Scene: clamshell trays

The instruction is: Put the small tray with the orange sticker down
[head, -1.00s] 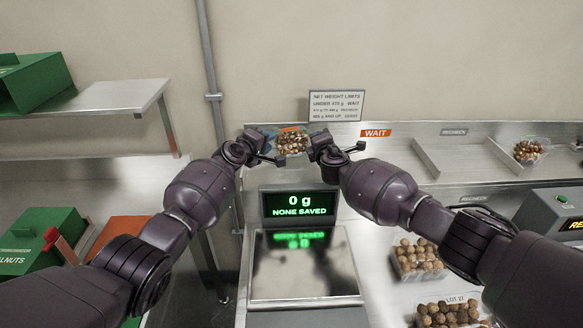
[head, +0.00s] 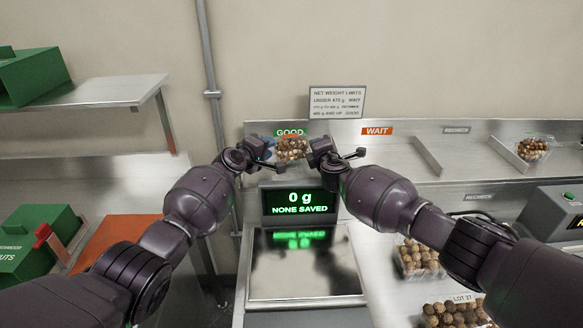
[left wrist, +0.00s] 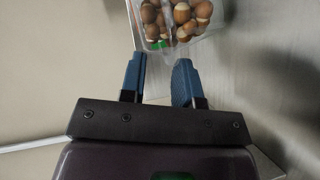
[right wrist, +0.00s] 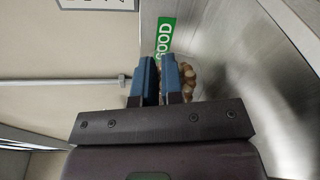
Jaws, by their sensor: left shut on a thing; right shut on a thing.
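The small clear tray (head: 292,150) of brown nuts is between my two grippers in the head view, in front of the rear ledge just below the green GOOD label (head: 289,132). I cannot make out its orange sticker clearly now. My left gripper (head: 268,149) is shut on the tray's left side, and the right gripper (head: 313,150) on its right side. The tray (left wrist: 166,38) also shows beyond the left wrist's fingers. In the right wrist view, nuts show partly hidden behind the fingers (right wrist: 160,80). I cannot tell whether its base touches the ledge.
The orange WAIT label (head: 377,131) and an empty stretch of ledge lie to the right. Another nut tray (head: 535,150) stands farther right. The scale (head: 305,265) is bare, its display (head: 299,203) reading 0 g. Larger nut trays (head: 452,312) stand at front right.

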